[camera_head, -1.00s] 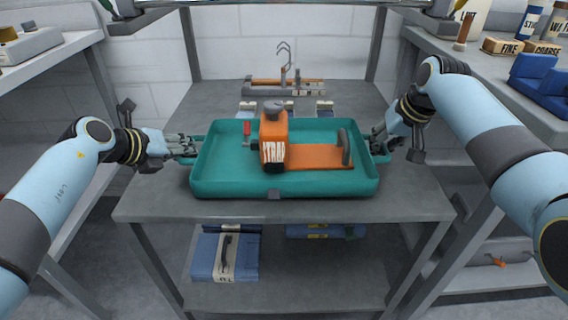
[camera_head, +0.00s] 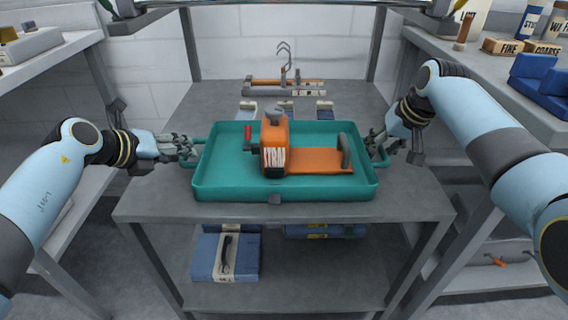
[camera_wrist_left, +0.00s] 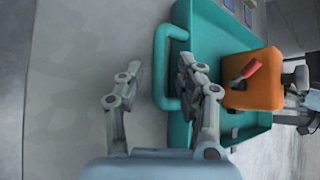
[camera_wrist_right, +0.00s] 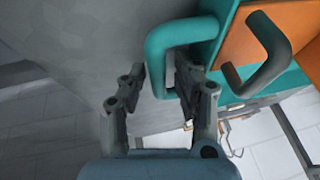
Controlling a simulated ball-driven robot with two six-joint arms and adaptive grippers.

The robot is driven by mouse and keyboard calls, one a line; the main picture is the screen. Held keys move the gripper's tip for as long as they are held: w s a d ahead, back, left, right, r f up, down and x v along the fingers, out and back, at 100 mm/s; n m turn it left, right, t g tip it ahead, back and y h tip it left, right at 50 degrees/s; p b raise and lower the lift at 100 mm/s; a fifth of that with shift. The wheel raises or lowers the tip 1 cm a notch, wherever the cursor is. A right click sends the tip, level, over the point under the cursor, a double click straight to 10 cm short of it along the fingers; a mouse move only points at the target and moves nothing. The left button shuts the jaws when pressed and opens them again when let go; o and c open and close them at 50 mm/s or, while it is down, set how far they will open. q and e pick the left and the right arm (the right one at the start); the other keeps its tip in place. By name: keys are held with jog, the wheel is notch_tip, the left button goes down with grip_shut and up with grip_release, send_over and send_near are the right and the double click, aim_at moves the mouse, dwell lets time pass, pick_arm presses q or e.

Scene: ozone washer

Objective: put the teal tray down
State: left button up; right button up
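The teal tray (camera_head: 210,185) appears to rest level on the grey table top. It carries an orange strapping tool (camera_head: 274,148) with a grey handle and a red lever. My left gripper (camera_head: 188,150) is open at the tray's left handle; in the left wrist view the fingers (camera_wrist_left: 160,72) are spread and the handle (camera_wrist_left: 160,60) lies close by the right finger. My right gripper (camera_head: 374,147) is open at the right handle; in the right wrist view its fingers (camera_wrist_right: 161,80) are spread on either side of the handle (camera_wrist_right: 155,62).
The grey table (camera_head: 285,208) has bare surface in front of the tray.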

jog(key=shift+r, duration=0.2)
pick_arm(q)
jog(key=v, duration=0.9)
jog(key=shift+s+a+r, duration=0.15)
jog(key=shift+s+a, duration=0.05)
jog(key=shift+s, duration=0.1)
pick_arm(e)
jog(key=v, duration=1.1)
jog(key=shift+s+r, duration=0.25)
jog(key=shift+r, duration=0.05)
